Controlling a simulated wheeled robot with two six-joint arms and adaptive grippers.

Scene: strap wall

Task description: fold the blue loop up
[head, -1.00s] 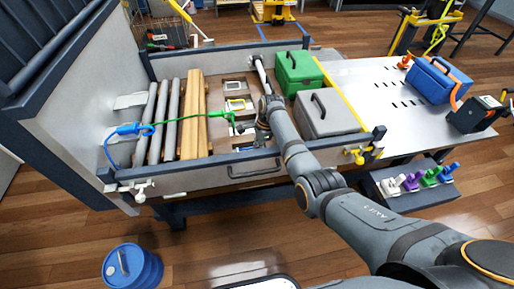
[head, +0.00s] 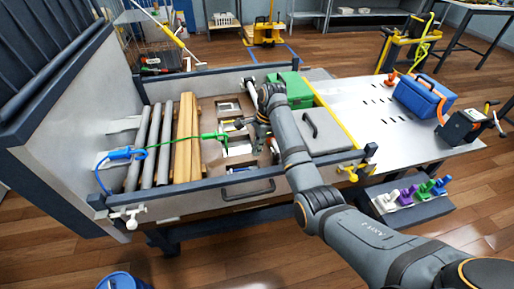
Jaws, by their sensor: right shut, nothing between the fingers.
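The blue loop (head: 98,177) hangs at the left end of the wall's rail. It curves down from a blue buckle-like piece (head: 122,154) near the grey rollers. A green strap (head: 180,139) runs from near the blue piece to the right across the rollers and planks, ending in a green fitting (head: 221,136). My right gripper (head: 239,124) is over the open bed, just right of the green fitting and well away from the blue loop. It is shut and looks empty. My left gripper is out of view.
Wooden planks (head: 186,135) and grey rollers (head: 147,150) lie left of my right gripper. A green case (head: 293,90) and a grey case (head: 320,132) stand to its right. A raised side panel (head: 75,105) bounds the left. A dark rail (head: 200,187) runs along the front.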

